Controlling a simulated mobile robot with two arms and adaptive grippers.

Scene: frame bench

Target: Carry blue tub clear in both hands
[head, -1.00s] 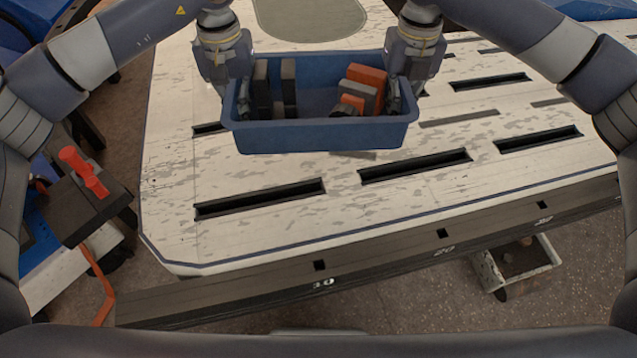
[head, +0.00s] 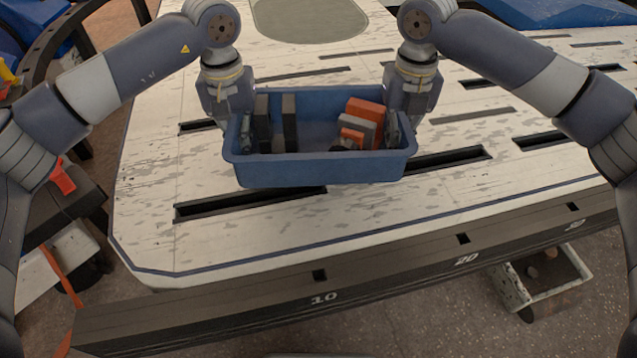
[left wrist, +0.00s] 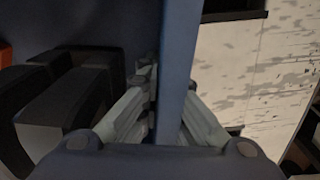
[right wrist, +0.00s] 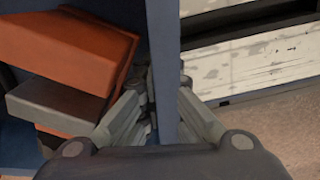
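The blue tub (head: 320,172) is in the middle of the head view, over the pale slotted bench top. It holds dark upright blocks (head: 289,124) on its left and orange and grey blocks (head: 364,110) on its right. My left gripper (head: 243,135) is shut on the tub's left wall, which also shows between the fingers in the left wrist view (left wrist: 175,75). My right gripper (head: 394,132) is shut on the right wall, seen between the fingers in the right wrist view (right wrist: 163,70). In each, one finger is inside the tub. The gap under the tub is hard to judge.
The bench top (head: 150,225) has several dark slots and a dark numbered front edge (head: 400,272). A grey oval patch (head: 310,18) lies behind the tub. An open bin (head: 545,290) stands on the floor at lower right. A dark stand with a red part (head: 62,177) is at left.

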